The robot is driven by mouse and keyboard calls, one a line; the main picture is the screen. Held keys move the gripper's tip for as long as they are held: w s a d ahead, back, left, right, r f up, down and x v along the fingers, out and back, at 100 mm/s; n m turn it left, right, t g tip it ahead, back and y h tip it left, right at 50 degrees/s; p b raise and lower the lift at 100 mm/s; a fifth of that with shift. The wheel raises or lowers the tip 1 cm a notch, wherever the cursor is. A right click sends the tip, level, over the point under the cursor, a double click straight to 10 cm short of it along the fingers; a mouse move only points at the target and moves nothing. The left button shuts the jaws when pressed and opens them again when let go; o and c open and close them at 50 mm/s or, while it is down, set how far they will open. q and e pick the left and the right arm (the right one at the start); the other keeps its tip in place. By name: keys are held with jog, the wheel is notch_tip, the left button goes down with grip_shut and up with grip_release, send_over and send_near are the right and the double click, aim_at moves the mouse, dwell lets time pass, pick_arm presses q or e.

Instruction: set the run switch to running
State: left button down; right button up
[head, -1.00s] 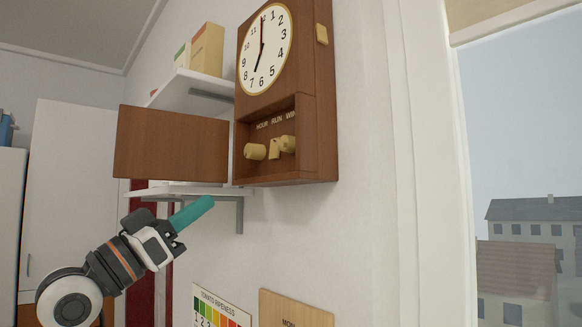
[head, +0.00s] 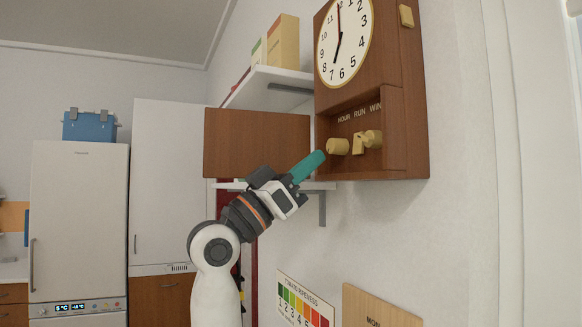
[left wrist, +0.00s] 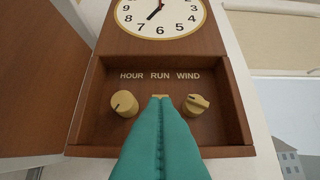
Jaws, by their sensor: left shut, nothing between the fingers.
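A brown wooden wall clock (head: 385,80) hangs at the right, with an open recess labelled HOUR, RUN and WIND. In the recess are the cream HOUR knob (head: 337,146), the RUN switch (head: 358,143) in the middle and the WIND knob (head: 373,139). My left gripper (head: 318,156) has teal fingers, is shut and empty, and points up at the recess from the lower left. In the left wrist view the fingertips (left wrist: 160,100) lie just below the RUN switch (left wrist: 160,96) and hide most of it; I cannot tell whether they touch. My right gripper is not in view.
The clock's brown door (head: 257,143) stands open to the left of the recess. White shelves (head: 265,88) with boxes are behind it. A tomato ripeness chart (head: 304,300) and a wooden board (head: 380,306) are on the wall below. A fridge (head: 78,220) stands far left.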

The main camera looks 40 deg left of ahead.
aim_at(357, 150)
pick_arm(q)
jog(key=w, duration=0.2)
jog(key=w+d+p, duration=0.1)
jog(key=w, duration=0.1)
jog(key=w+d+r+p, duration=0.1)
jog(key=w, duration=0.1)
jog(key=shift+d+r, duration=0.1)
jog(key=shift+d, duration=0.15)
jog(key=shift+w, duration=0.15)
jog(key=shift+d, duration=0.1)
jog(key=shift+w, duration=0.1)
